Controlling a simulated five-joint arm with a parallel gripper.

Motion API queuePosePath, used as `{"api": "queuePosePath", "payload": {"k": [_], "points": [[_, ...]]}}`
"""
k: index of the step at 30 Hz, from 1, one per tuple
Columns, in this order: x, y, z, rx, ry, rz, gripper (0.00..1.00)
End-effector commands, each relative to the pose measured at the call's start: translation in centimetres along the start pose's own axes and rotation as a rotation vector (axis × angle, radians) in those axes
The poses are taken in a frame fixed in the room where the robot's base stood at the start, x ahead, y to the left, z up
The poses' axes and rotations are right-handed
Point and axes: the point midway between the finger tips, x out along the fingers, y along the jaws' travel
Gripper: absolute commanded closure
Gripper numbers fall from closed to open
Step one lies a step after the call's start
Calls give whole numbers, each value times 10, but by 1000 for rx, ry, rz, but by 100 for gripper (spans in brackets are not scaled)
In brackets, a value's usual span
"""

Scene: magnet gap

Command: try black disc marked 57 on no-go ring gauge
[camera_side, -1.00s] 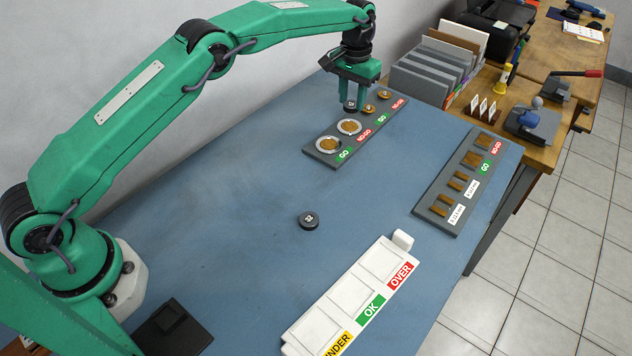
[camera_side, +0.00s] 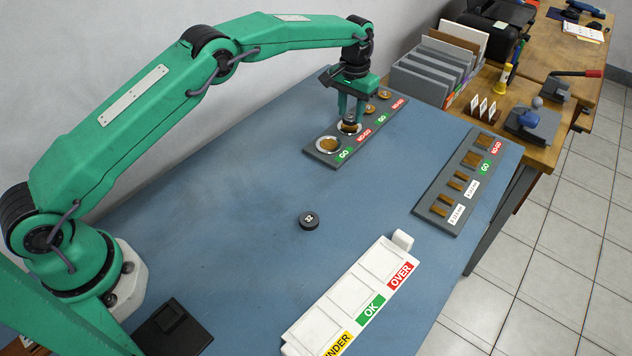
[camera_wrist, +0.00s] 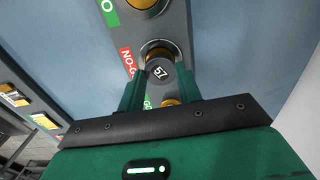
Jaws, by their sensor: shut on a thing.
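My gripper (camera_side: 350,117) is shut on the black disc marked 57 (camera_wrist: 160,72), with one finger on each side and the number facing the wrist camera. The disc is small and partly hidden between the fingers in the side view (camera_side: 349,119). It is over the near part of the no-go ring gauge (camera_side: 349,129), whose brass centre (camera_wrist: 157,50) shows past the disc beside the red NO-GO label (camera_wrist: 127,62). I cannot tell whether the disc touches the ring. The go ring (camera_side: 328,145) sits beside it on the grey gauge plate (camera_side: 315,153).
Another black disc marked 22 (camera_side: 309,220) lies alone on the blue table. A white sorting tray (camera_side: 403,240) with UNDER, OK and OVER labels is at the front. A second grey gauge plate (camera_side: 432,213) is at the right.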

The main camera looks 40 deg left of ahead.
Motion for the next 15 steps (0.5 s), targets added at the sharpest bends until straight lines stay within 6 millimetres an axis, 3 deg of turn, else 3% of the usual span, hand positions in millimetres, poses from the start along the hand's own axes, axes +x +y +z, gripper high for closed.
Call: {"api": "queuePosePath", "payload": {"k": [15], "points": [[18, 0, 0, 0, 0, 0, 89]]}}
